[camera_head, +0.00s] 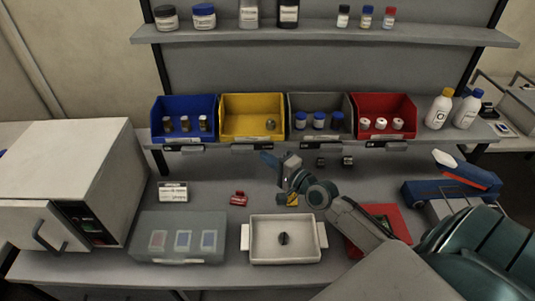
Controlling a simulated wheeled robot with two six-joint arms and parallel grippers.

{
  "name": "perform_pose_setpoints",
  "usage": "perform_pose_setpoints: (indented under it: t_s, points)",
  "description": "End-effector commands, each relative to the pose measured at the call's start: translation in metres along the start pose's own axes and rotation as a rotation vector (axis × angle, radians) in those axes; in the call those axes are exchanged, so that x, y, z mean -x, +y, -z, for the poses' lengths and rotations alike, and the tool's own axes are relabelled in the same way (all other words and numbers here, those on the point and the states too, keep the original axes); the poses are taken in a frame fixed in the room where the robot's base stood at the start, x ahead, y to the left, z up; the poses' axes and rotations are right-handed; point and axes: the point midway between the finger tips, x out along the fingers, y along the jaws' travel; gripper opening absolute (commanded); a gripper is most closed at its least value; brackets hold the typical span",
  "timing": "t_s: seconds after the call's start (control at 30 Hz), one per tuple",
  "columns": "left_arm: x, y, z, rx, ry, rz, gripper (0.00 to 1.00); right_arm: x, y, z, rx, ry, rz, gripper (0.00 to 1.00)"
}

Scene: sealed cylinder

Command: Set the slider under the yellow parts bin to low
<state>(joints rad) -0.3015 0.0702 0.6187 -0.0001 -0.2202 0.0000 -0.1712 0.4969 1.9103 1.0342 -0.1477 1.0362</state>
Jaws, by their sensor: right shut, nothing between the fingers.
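The yellow parts bin (238,129) stands on the lower shelf between the blue and grey bins, with a small round item in it. Under its front edge is a small dark slider strip (250,147); its setting is too small to read. My right gripper (268,158) is shut and empty, just below and to the right of that strip. I cannot tell whether its tip touches the shelf edge. My left gripper is not in view.
Similar strips sit under the blue bin (184,135), grey bin (301,132) and red bin (381,132). Below are a white tray (256,259), a translucent box (152,248), a small red object (238,198) and a white cabinet (75,172).

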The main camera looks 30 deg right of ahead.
Motion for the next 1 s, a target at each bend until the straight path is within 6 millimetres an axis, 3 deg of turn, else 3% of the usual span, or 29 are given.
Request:
perform_pose_setpoints:
  t_s: [0.2, 0.4, 0.6, 1.0]
  points:
    - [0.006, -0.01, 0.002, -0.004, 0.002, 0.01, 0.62, 0.043, 0.001, 0.002, 0.002, -0.001, -0.005, 0.0]
    - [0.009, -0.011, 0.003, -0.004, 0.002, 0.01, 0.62, 0.069, 0.001, 0.003, -0.001, 0.0, -0.002, 0.0]
    - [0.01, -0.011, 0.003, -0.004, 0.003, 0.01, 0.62, 0.08, 0.001, 0.003, -0.002, 0.0, 0.0, 0.0]
    - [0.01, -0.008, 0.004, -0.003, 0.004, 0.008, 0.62, 0.081, 0.001, 0.003, -0.003, 0.001, 0.001, 0.0]
